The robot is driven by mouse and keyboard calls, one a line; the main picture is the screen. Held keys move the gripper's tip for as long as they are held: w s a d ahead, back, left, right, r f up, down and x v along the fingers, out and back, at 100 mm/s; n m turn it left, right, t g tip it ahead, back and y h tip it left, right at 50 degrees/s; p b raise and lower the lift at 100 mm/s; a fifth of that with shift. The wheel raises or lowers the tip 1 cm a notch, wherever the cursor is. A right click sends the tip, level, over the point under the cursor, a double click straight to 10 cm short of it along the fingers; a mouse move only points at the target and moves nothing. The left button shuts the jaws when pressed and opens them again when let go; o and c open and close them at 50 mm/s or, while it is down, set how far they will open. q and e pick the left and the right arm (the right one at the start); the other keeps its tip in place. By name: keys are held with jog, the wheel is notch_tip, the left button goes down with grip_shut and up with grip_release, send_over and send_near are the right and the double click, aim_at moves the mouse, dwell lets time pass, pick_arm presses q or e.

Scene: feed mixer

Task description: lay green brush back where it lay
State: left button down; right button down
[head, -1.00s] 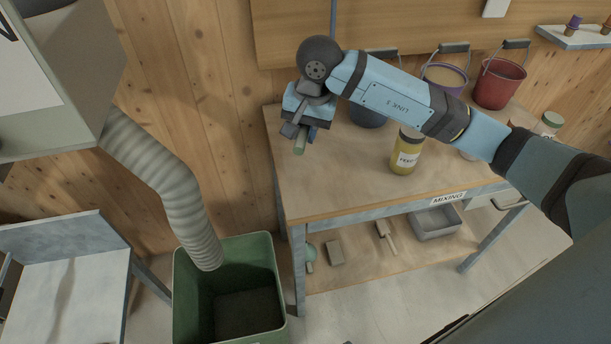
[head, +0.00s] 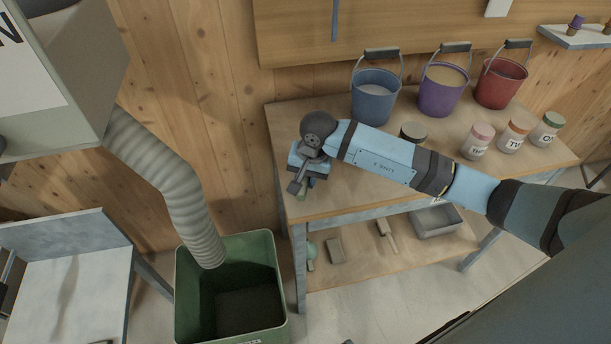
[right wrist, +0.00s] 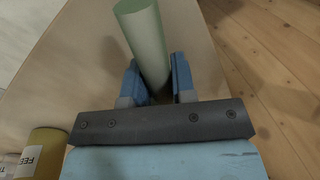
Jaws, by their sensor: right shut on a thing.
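My right gripper (head: 303,184) is over the left end of the mixing bench (head: 345,200). In the right wrist view its two blue fingers (right wrist: 157,80) are shut on a pale green cylinder, the visible part of the green brush (right wrist: 144,38). The cylinder sticks out beyond the fingers. In the head view only a small green bit of the brush (head: 302,196) shows under the gripper. I cannot tell whether it touches the bench top. The brush's bristles are not visible. My left gripper is not in view.
Blue (head: 376,97), purple (head: 440,92) and red (head: 500,84) buckets stand along the bench's back. Several lidded jars stand at the right. A yellow feed jar (right wrist: 45,150) shows in the wrist view. A green bin (head: 185,300) stands left of the bench.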

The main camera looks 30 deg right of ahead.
jog(key=shift+f+b, duration=0.2)
jog(key=shift+b, duration=0.1)
jog(key=c, duration=0.9)
grip_release()
jog(key=shift+r, duration=0.1)
jog(key=shift+c, duration=0.2)
jog(key=shift+r, duration=0.1)
